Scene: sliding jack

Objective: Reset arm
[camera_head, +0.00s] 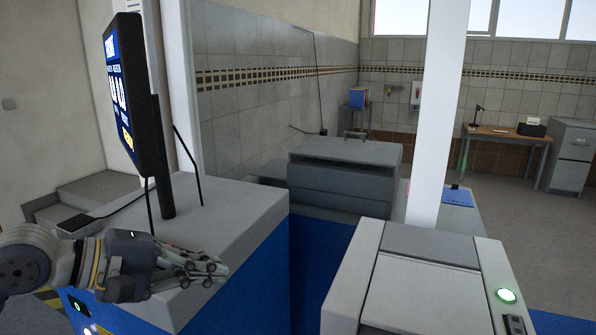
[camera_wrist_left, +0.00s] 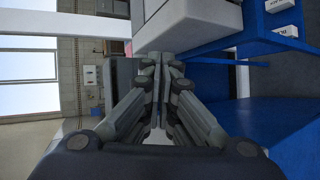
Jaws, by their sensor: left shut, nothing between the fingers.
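My left gripper (camera_head: 212,270) comes in from the left in the head view, low beside the grey-topped cabinet (camera_head: 240,225). Its fingers are shut with nothing between them. In the left wrist view the shut fingers (camera_wrist_left: 162,62) meet in the middle of the picture, with the blue and grey machine beyond them. My right gripper is in neither view. I cannot pick out a sliding jack in these frames.
A black monitor (camera_head: 135,95) on a post stands on the cabinet, close above my left gripper. A grey machine with a lid (camera_head: 345,170) and a light-grey unit with a lit green button (camera_head: 506,295) stand to the right. A white pillar (camera_head: 437,110) rises between them. Open floor (camera_head: 510,215) lies at the right.

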